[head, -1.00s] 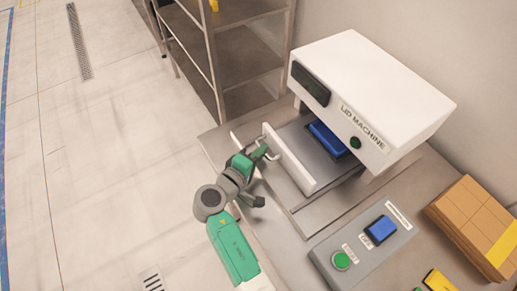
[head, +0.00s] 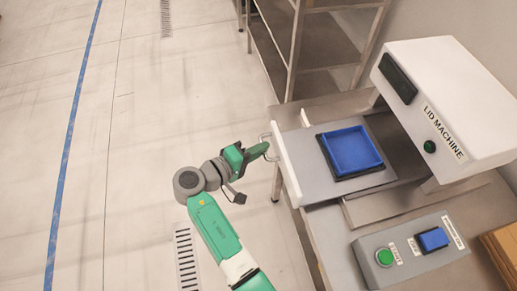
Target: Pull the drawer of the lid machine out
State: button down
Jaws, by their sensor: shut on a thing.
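The lid machine (head: 450,95) is a white box on a bench at the right of the head view. Its grey drawer (head: 310,160) sticks out to the left from under the box and carries a blue tray (head: 352,150) in a dark frame. The drawer's white front panel (head: 287,165) has a metal handle (head: 267,138) on its outer side. My gripper (head: 262,150) is at this handle and shut on it. The fingertips are small in the picture and partly hidden by the handle.
A grey control box (head: 405,255) with a green button (head: 385,257) and a blue button (head: 432,240) stands on the bench in front of the machine. A metal shelf (head: 325,45) stands behind. The floor (head: 130,150) to the left is clear.

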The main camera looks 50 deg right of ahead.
jog(key=shift+w+a, duration=0.15)
jog(key=shift+a, duration=0.05)
jog(key=c, duration=1.5)
grip_release()
jog(key=p+v, duration=0.1)
jog(key=v, duration=0.7)
jog(key=shift+p, duration=0.3)
jog(key=shift+d, duration=0.15)
